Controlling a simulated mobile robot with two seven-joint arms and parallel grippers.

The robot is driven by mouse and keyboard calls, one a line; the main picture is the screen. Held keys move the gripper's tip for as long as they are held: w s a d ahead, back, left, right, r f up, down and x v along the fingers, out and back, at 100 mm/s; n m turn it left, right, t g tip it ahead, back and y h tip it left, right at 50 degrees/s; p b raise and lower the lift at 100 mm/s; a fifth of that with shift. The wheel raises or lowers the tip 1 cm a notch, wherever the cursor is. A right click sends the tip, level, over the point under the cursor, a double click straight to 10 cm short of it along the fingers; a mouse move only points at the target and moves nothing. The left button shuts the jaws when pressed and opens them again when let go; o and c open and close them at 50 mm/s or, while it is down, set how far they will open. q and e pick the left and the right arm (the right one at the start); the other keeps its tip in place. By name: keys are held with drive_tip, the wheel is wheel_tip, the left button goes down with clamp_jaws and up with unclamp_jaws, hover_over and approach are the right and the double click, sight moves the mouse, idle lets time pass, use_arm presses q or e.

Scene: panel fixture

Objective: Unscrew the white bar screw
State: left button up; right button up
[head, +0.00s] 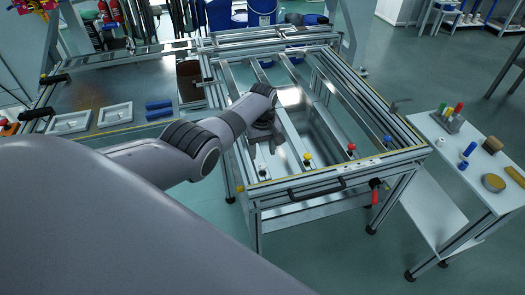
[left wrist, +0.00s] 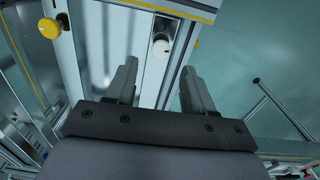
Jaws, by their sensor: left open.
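The white bar screw (left wrist: 161,46) is a round white knob on the metal rail, seen in the left wrist view just beyond my fingertips and roughly between them. In the head view it shows small and pale at the front left of the frame (head: 264,171), just below my gripper. My left gripper (head: 262,148) is open and empty, its fingers pointing down towards the knob. In the left wrist view the open fingers (left wrist: 158,66) stand on either side of the knob's line, with no visible contact. My right gripper is not in view.
Yellow (head: 307,158), red (head: 351,147) and blue (head: 387,139) knobs sit along the same front rail. The yellow knob also shows in the left wrist view (left wrist: 48,28). A black handle (head: 317,188) is on the frame's front. A white side table (head: 470,200) with small parts stands at right.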

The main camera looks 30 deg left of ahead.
use_arm(q)
drive_tip(key=shift+r, duration=0.95)
drive_tip(key=shift+f, duration=0.1)
drive_tip(key=shift+s+f, duration=0.2)
drive_tip(key=shift+f, duration=0.05)
drive_tip(key=s+f+m, duration=0.1)
drive_tip(key=s+d+f+m, duration=0.1)
drive_tip(key=s, duration=0.1)
drive_tip(key=s+d+f+m, duration=0.1)
drive_tip(key=s+f, duration=0.1)
drive_tip(key=shift+s+t+y, duration=0.2)
drive_tip(key=shift+t+y, duration=0.1)
drive_tip(key=shift+t, duration=0.1)
drive_tip(key=s+d+m+t, duration=0.1)
drive_tip(key=s+d+m, duration=0.35)
drive_tip(key=s, duration=0.65)
drive_tip(key=s+d+r+m+t, duration=0.1)
drive_tip(key=s+d+r+m, duration=0.1)
drive_tip(key=s+r, duration=0.45)
drive_tip(key=s+d+r+m+t, duration=0.1)
drive_tip(key=s+d+r+m, duration=0.2)
drive_tip(key=s, duration=0.7)
drive_tip(key=w+d+f+t+h, duration=0.2)
drive_tip(key=w+f+t, duration=0.4)
drive_tip(key=f, duration=0.3)
drive_tip(key=shift+d+f+t+h, duration=0.2)
drive_tip(key=shift+t+h, duration=0.1)
